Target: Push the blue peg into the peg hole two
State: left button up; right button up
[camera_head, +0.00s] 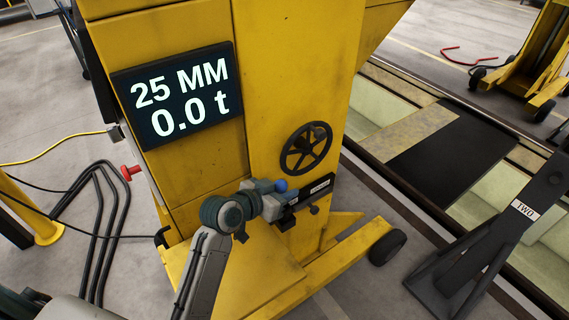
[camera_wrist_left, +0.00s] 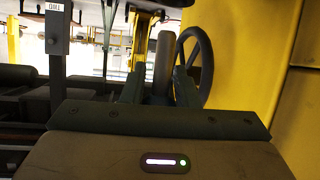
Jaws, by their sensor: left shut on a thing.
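A blue rounded knob (camera_head: 281,186), which looks like the head of the blue peg, shows at the fingertips of my left gripper (camera_head: 270,197). The gripper is shut on it in front of a dark labelled bracket (camera_head: 311,190) on the yellow jack. In the left wrist view the two fingers (camera_wrist_left: 158,90) stand on either side of a greyish upright piece (camera_wrist_left: 164,62), with no blue showing there. The fingers cover part of the bracket. I cannot make out which hole is number two or how deep the peg sits. My right gripper is not in view.
The yellow jack (camera_head: 285,70) carries a display (camera_head: 180,97) reading 25 MM and 0.0 t. A black handwheel (camera_head: 306,147) sits just above the bracket. A dark stand labelled TWO (camera_head: 487,228) is at the right.

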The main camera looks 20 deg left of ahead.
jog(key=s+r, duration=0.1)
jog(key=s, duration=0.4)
pick_arm(q)
jog(key=shift+w+d+r+m+g+h+b, duration=0.3)
jog(key=shift+w+r+m+g+h+b, duration=0.25)
jog(key=shift+w+m+h, duration=0.2)
notch_tip(320, 180, down, 2)
jog(key=shift+s+f+b, duration=0.1)
jog(key=shift+b, duration=0.75)
jog(key=shift+f, duration=0.35)
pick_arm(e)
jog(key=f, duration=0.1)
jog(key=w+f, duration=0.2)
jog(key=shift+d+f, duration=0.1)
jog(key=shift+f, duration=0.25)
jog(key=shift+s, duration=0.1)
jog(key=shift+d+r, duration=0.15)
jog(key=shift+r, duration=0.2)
